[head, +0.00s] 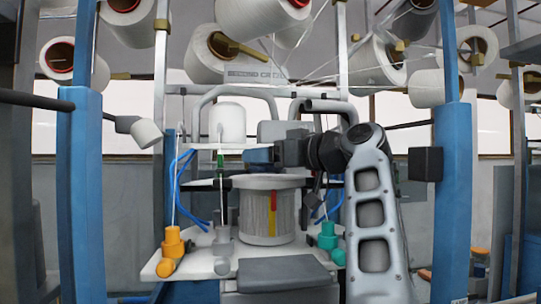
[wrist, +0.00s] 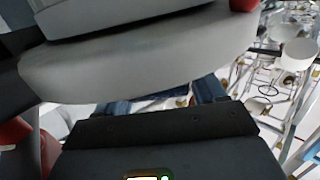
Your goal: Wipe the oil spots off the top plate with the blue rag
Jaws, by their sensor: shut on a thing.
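My gripper (head: 272,155) reaches in from the right, level, above the pale ribbed cylinder (head: 254,215) of the knitting machine. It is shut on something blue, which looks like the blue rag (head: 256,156). In the wrist view blue cloth-like material (wrist: 150,100) shows beyond the dark gripper body, partly hidden by it. I see no oil spots in either view. Whether the rag touches any surface cannot be told.
A white cone (head: 227,121) stands left of the gripper. Blue hoses (head: 183,185) and blue posts (head: 85,195) flank the machine. A white lower plate (head: 200,262) carries an orange fitting (head: 173,245) and a green one (head: 327,237). Yarn cones hang above.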

